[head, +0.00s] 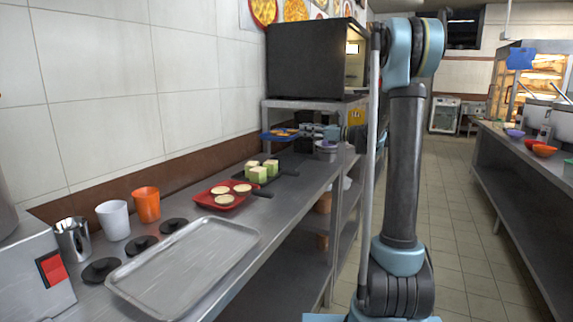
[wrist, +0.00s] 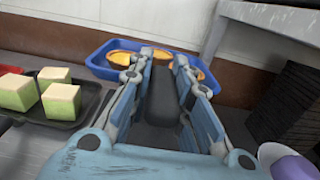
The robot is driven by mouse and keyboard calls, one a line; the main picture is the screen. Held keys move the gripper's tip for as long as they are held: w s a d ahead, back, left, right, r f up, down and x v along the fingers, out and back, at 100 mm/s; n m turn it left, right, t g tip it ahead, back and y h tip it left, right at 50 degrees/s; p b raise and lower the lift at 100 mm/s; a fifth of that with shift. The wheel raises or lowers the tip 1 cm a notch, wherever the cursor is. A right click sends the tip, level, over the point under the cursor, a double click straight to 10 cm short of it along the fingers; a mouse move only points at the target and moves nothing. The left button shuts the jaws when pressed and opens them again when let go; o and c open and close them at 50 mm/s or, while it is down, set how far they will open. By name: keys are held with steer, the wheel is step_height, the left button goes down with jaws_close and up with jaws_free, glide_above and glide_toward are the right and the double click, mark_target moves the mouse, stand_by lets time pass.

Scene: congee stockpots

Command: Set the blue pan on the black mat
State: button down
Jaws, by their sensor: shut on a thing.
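The blue pan (head: 277,137) holds orange-yellow round pieces. It also shows in the wrist view (wrist: 103,69), beyond my fingers. My gripper (head: 312,132) is shut on the pan's dark handle, which lies between the two fingers (wrist: 165,85) in the wrist view. The pan appears raised above the back of the counter, in front of the brown wall band.
A black pan (head: 284,171) with green-sided cubes and a red pan (head: 222,196) with round pieces sit on the counter. A purple-grey bowl (head: 326,150) stands near my gripper. A shelf (head: 310,104) carries a dark oven above. A bare metal tray (head: 185,262) lies at the front.

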steer(key=shift+a+f, duration=0.15)
steer(key=shift+f, duration=0.25)
steer(key=shift+d+f, duration=0.2)
steer(key=shift+f, duration=5.1)
steer(key=c, duration=1.5)
jaws_free()
steer(key=shift+f, duration=0.1)
steer(key=shift+o, duration=0.2)
